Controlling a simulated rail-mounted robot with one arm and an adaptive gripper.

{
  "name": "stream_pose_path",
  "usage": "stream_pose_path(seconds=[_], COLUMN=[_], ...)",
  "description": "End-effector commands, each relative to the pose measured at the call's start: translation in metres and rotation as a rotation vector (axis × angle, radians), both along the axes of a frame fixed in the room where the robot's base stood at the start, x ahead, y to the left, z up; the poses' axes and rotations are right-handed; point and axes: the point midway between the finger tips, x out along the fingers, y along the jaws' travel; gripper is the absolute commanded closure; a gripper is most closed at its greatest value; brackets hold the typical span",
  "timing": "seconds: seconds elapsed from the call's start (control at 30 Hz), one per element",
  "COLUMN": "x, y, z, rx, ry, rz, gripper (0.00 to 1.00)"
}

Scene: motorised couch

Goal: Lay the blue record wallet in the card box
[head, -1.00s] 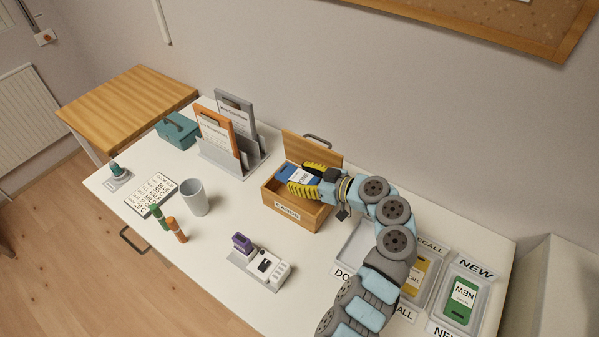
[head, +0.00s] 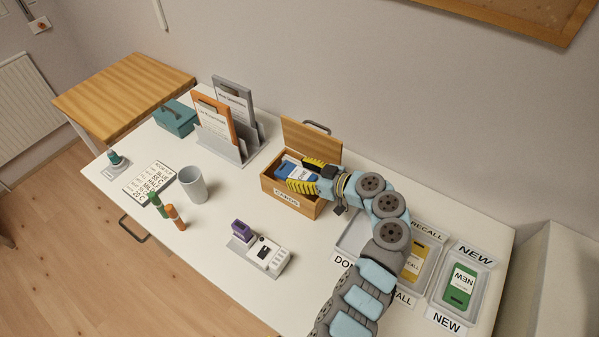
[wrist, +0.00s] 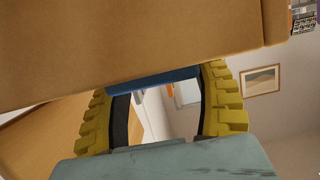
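The blue record wallet (head: 291,172) lies in the mouth of the wooden card box (head: 297,201), label side up, below the raised lid (head: 308,140). My gripper (head: 308,175) reaches in from the right, its yellow fingers on either side of the wallet, gripping it across its width. In the wrist view the blue wallet (wrist: 153,78) spans the gap between the fingertips (wrist: 155,85). A wooden surface fills the top of that view. Whether the wallet touches the box floor is hidden.
Labelled trays stand at the right, with a yellow wallet (head: 415,262) and a green wallet (head: 460,287). A stamp set (head: 259,250) is in front of the box. A cup (head: 194,185) and file rack (head: 228,145) are left. The table between cup and box is clear.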

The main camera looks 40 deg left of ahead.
Motion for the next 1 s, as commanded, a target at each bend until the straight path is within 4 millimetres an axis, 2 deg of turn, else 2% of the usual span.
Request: stream_pose_path(seconds=[0.03,0.07,0.47,0.8,1.0], x=[0.000,0.000,0.001,0.010,0.013], y=[0.000,0.000,-0.005,-0.051,-0.068], z=[0.000,0.000,0.002,0.016,0.021], rx=[0.000,0.000,0.000,0.000,0.000], ry=[0.000,0.000,0.000,-0.002,-0.002], rz=[0.000,0.000,-0.001,-0.003,-0.003], gripper=[0.14,0.06,0.06,0.06,0.06])
